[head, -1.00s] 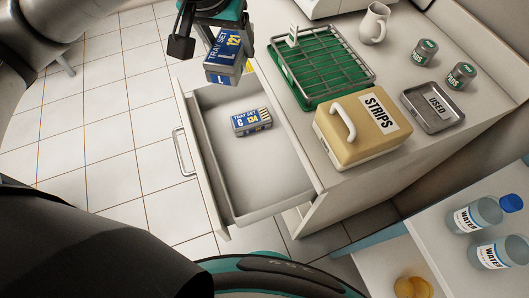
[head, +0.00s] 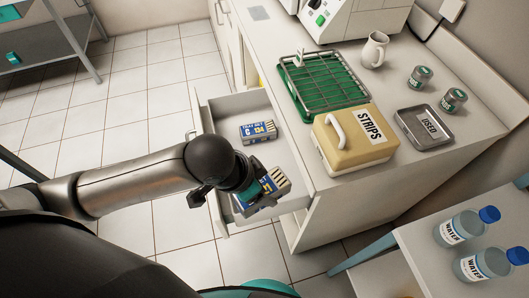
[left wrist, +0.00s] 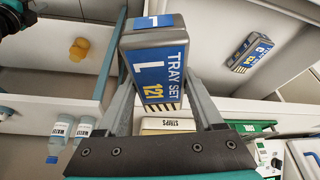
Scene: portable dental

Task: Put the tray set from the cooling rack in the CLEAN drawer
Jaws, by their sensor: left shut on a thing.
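My left gripper (head: 258,192) is shut on a blue and grey tray set box marked L 121 (head: 272,190). The box is held tilted over the front part of the open drawer (head: 287,160). In the left wrist view the same box (left wrist: 155,75) sits between the two fingers (left wrist: 160,105). Another tray set, marked C 134 (head: 259,130), lies flat inside the drawer towards the back; it also shows in the left wrist view (left wrist: 250,53). The green cooling rack (head: 323,88) on the counter is empty of boxes. My right gripper is not in view.
A tan STRIPS box (head: 345,150) stands on the counter above the drawer's right side. A USED tray (head: 424,128), two small jars and a white jug (head: 374,50) are farther right. Water bottles (head: 467,228) stand on a shelf at lower right.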

